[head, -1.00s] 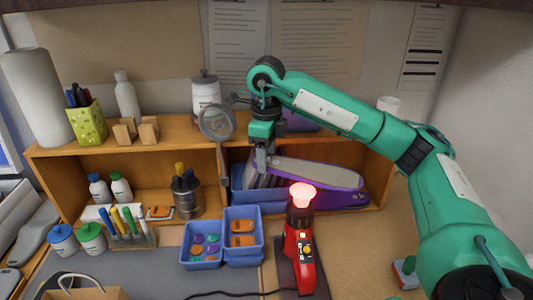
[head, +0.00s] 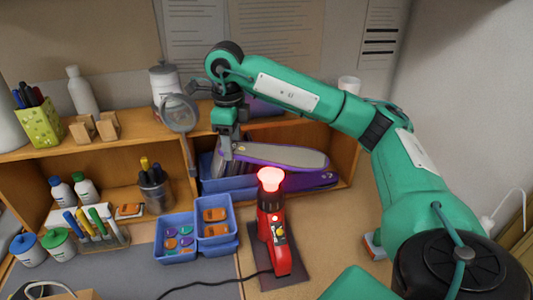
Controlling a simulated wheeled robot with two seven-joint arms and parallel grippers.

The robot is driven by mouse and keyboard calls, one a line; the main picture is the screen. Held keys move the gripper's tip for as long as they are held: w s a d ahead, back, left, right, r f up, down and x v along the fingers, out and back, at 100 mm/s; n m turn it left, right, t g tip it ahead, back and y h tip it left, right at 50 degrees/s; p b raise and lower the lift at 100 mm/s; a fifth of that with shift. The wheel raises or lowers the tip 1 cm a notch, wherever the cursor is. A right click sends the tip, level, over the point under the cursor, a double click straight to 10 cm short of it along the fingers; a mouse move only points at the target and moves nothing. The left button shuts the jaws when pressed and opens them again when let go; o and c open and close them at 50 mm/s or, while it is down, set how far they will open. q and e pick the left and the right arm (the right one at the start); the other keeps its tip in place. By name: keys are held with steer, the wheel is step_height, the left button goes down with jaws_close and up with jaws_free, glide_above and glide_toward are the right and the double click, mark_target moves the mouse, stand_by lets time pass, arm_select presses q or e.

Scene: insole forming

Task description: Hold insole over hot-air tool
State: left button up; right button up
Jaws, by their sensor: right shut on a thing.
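My right gripper (head: 226,152) is shut on the heel end of a grey insole with a purple edge (head: 280,155). The insole extends to the right from the gripper, roughly level, in front of the shelf's lower opening. The red hot-air tool (head: 270,231) stands upright on a dark base, its nozzle (head: 271,179) glowing red-pink. The insole appears just above and behind the nozzle; the exact gap cannot be told. My left gripper is not in view.
A blue bin (head: 222,186) with more insoles sits in the shelf behind. Small blue trays (head: 176,258) with coloured pieces stand left of the tool. A magnifier (head: 180,114) stands by the shelf divider. A cable crosses the table front. Table right of the tool is mostly clear.

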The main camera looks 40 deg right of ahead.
steer(key=s+a+r+p, duration=0.2)
steer(key=s+r+p, duration=0.2)
steer(key=r, duration=0.5)
steer(key=shift+s+a+p, duration=0.2)
steer(key=shift+p, duration=0.95)
